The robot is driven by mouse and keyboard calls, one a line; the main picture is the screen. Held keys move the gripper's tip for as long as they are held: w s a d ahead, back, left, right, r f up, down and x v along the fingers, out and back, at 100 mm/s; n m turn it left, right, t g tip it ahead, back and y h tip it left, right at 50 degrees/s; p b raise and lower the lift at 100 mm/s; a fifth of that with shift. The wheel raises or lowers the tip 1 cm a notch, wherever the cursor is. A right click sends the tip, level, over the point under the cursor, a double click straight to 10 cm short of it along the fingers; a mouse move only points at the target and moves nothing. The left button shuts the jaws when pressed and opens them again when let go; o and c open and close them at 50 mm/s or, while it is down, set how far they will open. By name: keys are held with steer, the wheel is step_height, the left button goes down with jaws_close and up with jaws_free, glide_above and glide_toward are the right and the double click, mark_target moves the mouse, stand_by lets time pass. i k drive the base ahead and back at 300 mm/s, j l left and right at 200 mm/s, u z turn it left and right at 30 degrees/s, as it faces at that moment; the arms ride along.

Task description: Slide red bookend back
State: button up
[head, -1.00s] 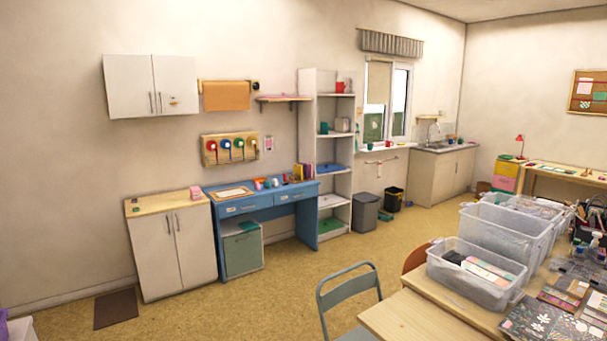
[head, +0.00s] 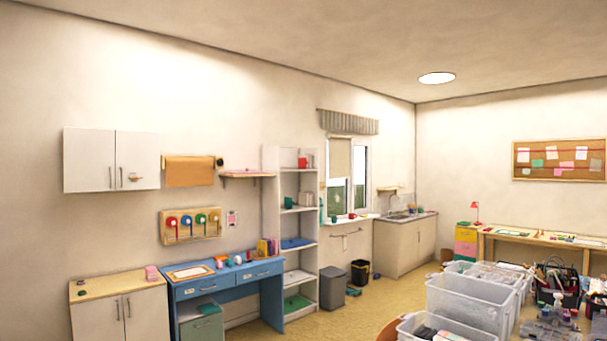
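I cannot make out the red bookend for certain. A row of books (head: 265,247) in yellow, purple and red stands at the right end of the blue desk (head: 222,283); a reddish upright piece is at its right side, too small to tell apart from a book. A red item (head: 302,163) sits on the top shelf of the white shelf unit (head: 299,228); its shape is unclear. My gripper is in neither frame.
Left of the desk is a white cabinet (head: 118,314). Grey bin (head: 331,288) and black bin (head: 360,272) stand by the shelf unit. Clear plastic boxes (head: 465,300) fill the lower right. Floor (head: 310,326) shows between desk and boxes.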

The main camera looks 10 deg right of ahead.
mark_target(302, 162)
steer(key=i+j+u, duration=0.35)
steer(key=i+u, duration=0.35)
steer(key=i, duration=0.25)
steer(key=i+j+u, duration=0.1)
steer(key=i+u, duration=0.15)
steer(key=i, duration=1.85)
steer(key=i+l+z, duration=0.2)
steer(key=i+z, duration=0.7)
steer(key=i+j+z, duration=0.2)
steer(key=i+z, duration=0.25)
steer(key=i, duration=0.15)
steer(key=i+j+z, duration=0.3)
steer(key=i+z, duration=0.2)
steer(key=i+l+z, duration=0.35)
steer(key=i, duration=0.6)
steer(key=i+j+z, duration=0.1)
steer(key=i+z, duration=0.3)
steer(key=i, duration=0.5)
